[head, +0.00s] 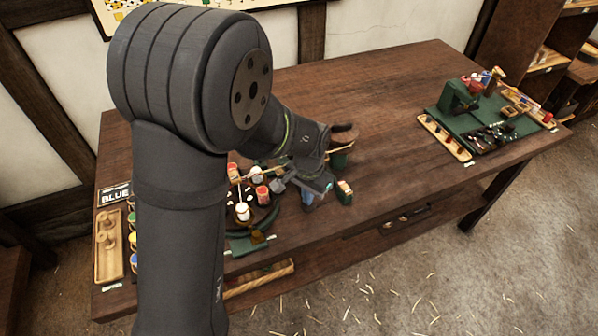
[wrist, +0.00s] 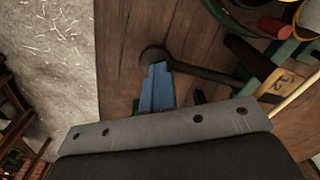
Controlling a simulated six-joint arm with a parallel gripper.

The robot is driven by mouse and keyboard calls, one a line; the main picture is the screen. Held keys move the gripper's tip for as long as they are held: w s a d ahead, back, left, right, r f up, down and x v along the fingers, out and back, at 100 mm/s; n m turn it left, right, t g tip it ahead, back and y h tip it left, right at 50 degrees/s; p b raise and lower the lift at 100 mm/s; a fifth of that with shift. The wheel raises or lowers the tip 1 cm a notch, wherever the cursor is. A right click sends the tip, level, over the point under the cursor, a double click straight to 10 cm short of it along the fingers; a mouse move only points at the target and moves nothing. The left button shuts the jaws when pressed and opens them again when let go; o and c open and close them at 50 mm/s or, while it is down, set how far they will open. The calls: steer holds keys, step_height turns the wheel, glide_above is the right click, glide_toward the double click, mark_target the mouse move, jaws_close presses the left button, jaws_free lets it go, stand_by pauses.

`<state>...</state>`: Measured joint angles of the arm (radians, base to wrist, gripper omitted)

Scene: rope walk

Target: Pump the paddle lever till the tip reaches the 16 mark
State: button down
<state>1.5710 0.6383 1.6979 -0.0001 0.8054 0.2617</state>
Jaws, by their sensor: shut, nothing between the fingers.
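My gripper (wrist: 157,75) shows its blue fingers pressed together in the wrist view, with nothing between them. A dark bar with a rounded end (wrist: 207,72), which looks like the paddle lever, lies just beyond the fingertips; I cannot tell whether they touch. The bar runs right towards green parts and a wooden plate (wrist: 284,83) with a dark figure like a 2. In the head view my gripper (head: 308,199) is low at the table's front edge, right of the round rope machine (head: 268,219). The tip and the 16 mark cannot be made out.
The rope machine carries red and white bobbins. A wooden tray (head: 109,262) and a BLUE sign (head: 115,195) are at left. A green board (head: 483,124) with tools is at far right. The table's middle is clear.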

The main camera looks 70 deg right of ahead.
stand_by(0.4)
steer(key=shift+w+d+r, duration=0.1)
steer(key=shift+r, duration=3)
steer(key=shift+f, duration=0.1)
steer(key=shift+f, duration=3.05)
steer(key=shift+r, duration=3.15)
steer(key=shift+f, duration=0.15)
